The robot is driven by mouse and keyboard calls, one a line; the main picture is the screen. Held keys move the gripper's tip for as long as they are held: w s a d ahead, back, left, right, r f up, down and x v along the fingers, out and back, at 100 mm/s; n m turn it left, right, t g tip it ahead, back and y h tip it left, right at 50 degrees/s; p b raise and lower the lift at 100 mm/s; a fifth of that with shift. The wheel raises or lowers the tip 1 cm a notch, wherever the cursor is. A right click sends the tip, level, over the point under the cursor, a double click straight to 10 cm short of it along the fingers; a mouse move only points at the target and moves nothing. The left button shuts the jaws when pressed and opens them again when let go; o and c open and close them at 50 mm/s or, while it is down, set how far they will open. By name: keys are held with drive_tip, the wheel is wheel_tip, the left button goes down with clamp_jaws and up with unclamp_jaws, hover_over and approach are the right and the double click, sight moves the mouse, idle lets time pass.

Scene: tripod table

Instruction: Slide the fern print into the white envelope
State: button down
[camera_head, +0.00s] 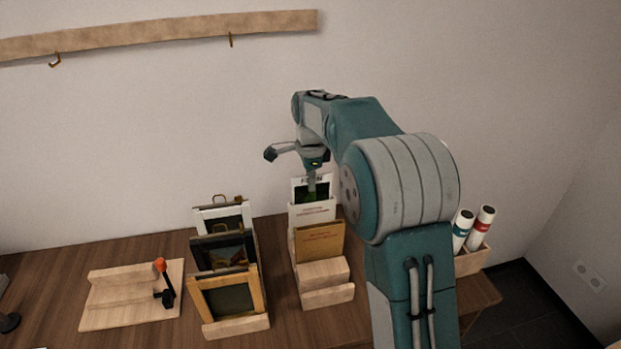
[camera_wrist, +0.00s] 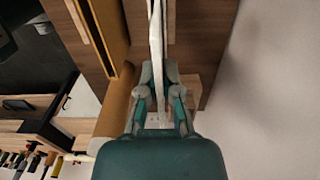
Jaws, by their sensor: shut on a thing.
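The fern print (camera_head: 326,192), a dark green picture with a white border and lettering along its top, stands upright at the rack. The white envelope (camera_head: 312,213) stands just below and in front of it. The print's lower part is hidden behind the envelope's front; I cannot tell how deep it sits inside. My gripper (camera_head: 311,189) reaches down from above and is shut on the print's upper part. In the wrist view, my gripper (camera_wrist: 160,92) has its fingers on either side of a thin white edge (camera_wrist: 156,35).
A brown envelope (camera_head: 320,243) stands in front of the white one in a wooden rack (camera_head: 327,294). Framed pictures (camera_head: 228,295) stand in a rack to the left. A wooden jig with an orange-knobbed lever (camera_head: 163,274) lies further left. Capped tubes (camera_head: 481,228) stand at right.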

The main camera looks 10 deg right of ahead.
drive_tip(key=shift+f, duration=2)
drive_tip(key=c, duration=0.7)
unclamp_jaws()
drive_tip(key=shift+f, duration=0.1)
drive_tip(key=shift+r, duration=4.6)
